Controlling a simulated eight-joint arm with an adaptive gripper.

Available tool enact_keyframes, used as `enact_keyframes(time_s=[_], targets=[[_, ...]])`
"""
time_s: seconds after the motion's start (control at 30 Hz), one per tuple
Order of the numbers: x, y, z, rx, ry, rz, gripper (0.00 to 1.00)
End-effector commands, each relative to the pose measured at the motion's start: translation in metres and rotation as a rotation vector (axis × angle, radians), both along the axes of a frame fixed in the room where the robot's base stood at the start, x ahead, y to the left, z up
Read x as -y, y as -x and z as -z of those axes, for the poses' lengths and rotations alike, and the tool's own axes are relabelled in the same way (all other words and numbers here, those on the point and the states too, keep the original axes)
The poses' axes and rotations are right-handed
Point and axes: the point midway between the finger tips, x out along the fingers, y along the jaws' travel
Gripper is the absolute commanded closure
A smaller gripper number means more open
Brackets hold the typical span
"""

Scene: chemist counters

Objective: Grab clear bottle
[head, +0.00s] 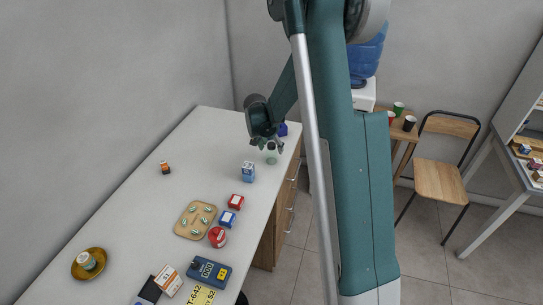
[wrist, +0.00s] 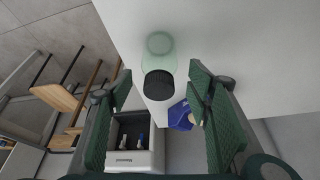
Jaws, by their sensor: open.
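The clear bottle (head: 271,157) is small and greenish, and stands near the far right end of the white counter in the head view. In the wrist view the clear bottle (wrist: 159,60) shows its round translucent body and black cap. My gripper (head: 267,144) is just above the bottle in the head view. In the wrist view my gripper (wrist: 160,105) is open, with one green-padded finger on each side of the bottle's line. The fingers look apart from the bottle, and nothing is held.
A blue object (head: 283,130) stands behind the bottle and also shows in the wrist view (wrist: 181,116). A blue-white box (head: 248,171) stands nearer on the counter (head: 130,200). A tray (head: 184,232) and several small boxes lie further forward. The counter's right edge is close to the bottle.

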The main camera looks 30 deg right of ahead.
Motion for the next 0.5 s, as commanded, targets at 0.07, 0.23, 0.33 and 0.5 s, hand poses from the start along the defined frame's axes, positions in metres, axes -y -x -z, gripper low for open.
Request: enact_keyframes(time_s=[0.07, 0.23, 0.33, 0.5], targets=[[0.000, 0.000, 0.000, 0.000, 0.000, 0.000, 0.50], [0.002, -0.001, 0.006, 0.000, 0.000, 0.000, 0.50], [0.005, -0.002, 0.013, 0.000, 0.000, 0.000, 0.50], [0.011, -0.006, 0.028, 0.000, 0.000, 0.001, 0.50]])
